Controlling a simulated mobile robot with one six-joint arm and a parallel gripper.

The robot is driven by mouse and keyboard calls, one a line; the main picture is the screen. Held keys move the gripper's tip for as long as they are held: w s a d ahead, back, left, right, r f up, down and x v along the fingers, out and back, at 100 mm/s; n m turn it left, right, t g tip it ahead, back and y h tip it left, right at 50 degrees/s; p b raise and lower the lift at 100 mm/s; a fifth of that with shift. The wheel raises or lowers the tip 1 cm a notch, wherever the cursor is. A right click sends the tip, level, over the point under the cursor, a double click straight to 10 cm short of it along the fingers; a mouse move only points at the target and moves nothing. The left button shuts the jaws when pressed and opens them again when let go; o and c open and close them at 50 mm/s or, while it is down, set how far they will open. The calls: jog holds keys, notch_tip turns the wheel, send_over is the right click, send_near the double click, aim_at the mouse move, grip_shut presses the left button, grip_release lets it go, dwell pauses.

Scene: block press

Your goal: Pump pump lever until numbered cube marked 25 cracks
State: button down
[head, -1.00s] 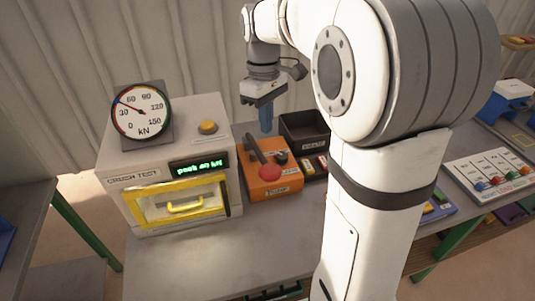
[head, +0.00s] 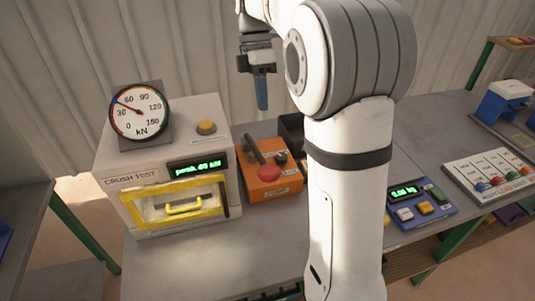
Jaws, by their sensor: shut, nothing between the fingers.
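The orange pump box (head: 272,186) stands right of the press, with the dark pump lever (head: 255,151) and a red knob (head: 268,173) on top. The white press (head: 165,140) has its yellow-framed door (head: 178,204) shut. The cube marked 25 cannot be made out. The gauge (head: 139,112) needle points between 30 and 60, and the green display (head: 198,168) seems to read peak 49 kN. My gripper (head: 262,95) is shut and empty, its blue fingers pointing down, above and behind the pump lever and apart from it.
A yellow button (head: 206,127) sits on the press top. A dark bin (head: 291,130) stands behind the pump, partly hidden by my arm. A blue scale (head: 422,209) and a white panel with coloured knobs (head: 492,172) lie to the right. The table front is clear.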

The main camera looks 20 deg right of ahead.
jog(key=shift+f, duration=0.1)
jog(key=p+x, duration=0.1)
jog(key=x, duration=1.3)
jog(key=s+f+t+b, duration=0.2)
jog(key=s+f+b, duration=0.1)
jog(key=f+b, duration=0.6)
jog(key=shift+s+f+t+b, duration=0.25)
jog(key=shift+f+t+b, duration=0.05)
jog(key=shift+t+b, duration=0.1)
notch_tip(320, 180, up, 15)
jog(key=p, duration=0.4)
send_over(269, 166)
jog(key=s, duration=0.2)
jog(key=shift+w+r, duration=0.2)
